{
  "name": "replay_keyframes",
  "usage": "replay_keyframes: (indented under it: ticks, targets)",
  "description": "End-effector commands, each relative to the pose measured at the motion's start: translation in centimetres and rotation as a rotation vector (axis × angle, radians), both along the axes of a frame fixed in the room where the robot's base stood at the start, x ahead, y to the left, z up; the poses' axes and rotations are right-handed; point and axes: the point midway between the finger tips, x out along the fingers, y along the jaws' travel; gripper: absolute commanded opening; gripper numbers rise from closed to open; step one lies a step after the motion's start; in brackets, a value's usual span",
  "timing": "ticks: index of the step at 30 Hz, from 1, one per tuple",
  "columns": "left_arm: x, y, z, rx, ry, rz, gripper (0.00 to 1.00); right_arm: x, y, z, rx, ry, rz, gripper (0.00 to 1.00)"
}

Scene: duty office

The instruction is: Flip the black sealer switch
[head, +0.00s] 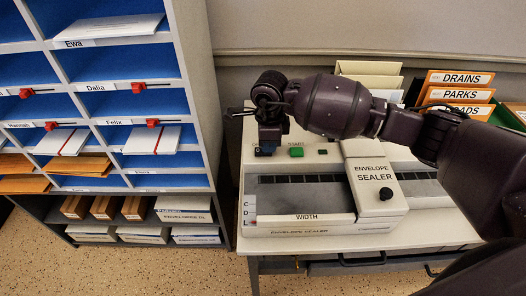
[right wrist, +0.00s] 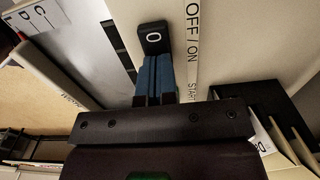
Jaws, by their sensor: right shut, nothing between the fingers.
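The envelope sealer (head: 345,216) is a cream machine on a table in the head view. Its black switch (right wrist: 153,38) shows in the right wrist view, with a white O on its far end and the label OFF / ON beside it. My right gripper (head: 264,149) points down at the sealer's back left corner and hides most of the switch in the head view. Its blue fingers (right wrist: 154,62) are shut and empty, with the tips over the near part of the switch. I cannot tell whether they touch it. My left gripper is not in view.
A green start button (head: 296,152) sits right of the switch. A black knob (head: 386,194) is on the sealer's head. A blue-lined pigeonhole shelf (head: 193,90) stands close on the left. Orange labelled folders (head: 455,96) stand behind on the right.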

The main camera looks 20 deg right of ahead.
Motion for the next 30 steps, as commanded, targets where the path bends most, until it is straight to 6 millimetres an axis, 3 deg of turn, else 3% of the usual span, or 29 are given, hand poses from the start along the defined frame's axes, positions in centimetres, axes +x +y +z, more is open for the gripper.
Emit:
replay_keyframes:
  ticks: [11, 30]
  targets:
    - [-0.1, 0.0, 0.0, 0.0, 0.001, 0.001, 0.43, -0.1, 0.0, -0.1, 0.0, 0.001, 0.0, 0.0]
    - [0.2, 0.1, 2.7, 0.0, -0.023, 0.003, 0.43, 0.0, 0.0, 4.2, 0.0, -0.003, 0.0, 0.0]
